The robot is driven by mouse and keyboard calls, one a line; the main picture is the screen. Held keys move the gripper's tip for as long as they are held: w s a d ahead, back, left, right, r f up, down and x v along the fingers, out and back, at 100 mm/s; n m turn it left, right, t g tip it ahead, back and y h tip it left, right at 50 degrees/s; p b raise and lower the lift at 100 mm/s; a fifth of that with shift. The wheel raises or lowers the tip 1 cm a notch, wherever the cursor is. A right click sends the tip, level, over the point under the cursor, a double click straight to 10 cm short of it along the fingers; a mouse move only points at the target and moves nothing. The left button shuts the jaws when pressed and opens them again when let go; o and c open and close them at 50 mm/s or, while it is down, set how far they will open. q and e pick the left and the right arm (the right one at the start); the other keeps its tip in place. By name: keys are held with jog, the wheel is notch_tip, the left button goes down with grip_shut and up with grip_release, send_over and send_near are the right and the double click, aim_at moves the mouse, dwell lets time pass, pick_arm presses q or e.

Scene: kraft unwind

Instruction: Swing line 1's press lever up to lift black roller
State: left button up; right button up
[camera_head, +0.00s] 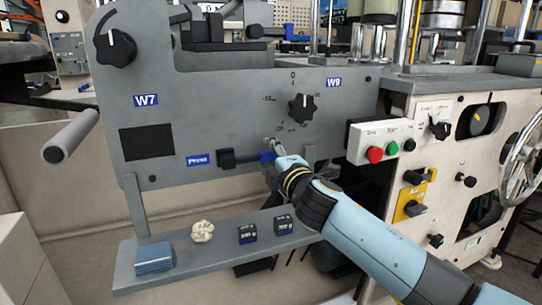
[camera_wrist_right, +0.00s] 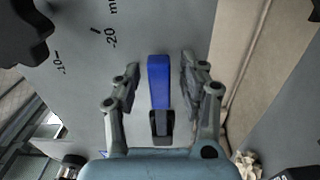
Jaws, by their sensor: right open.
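The press lever shows in the head view as a black block (camera_head: 227,158) with a blue handle (camera_head: 266,156), right of the blue "Press" label (camera_head: 198,160). It lies about level along the grey panel. My right gripper (camera_head: 272,144) is at the handle's right end and partly hides it. In the right wrist view the blue handle (camera_wrist_right: 159,80) and its black part (camera_wrist_right: 161,125) lie between the spread fingers of my right gripper (camera_wrist_right: 159,78), with gaps on both sides. I cannot make out the black roller. My left gripper is out of view.
A black knob with a scale (camera_head: 302,106) sits above the gripper. A button box (camera_head: 384,139) with red and green buttons is to the right. Below, a grey shelf (camera_head: 190,262) holds a blue block, a crumpled lump and two small dark blocks. A grey roller (camera_head: 70,138) juts out left.

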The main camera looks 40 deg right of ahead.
jog(key=shift+c, duration=0.4)
grip_shut()
jog(key=shift+r, duration=0.1)
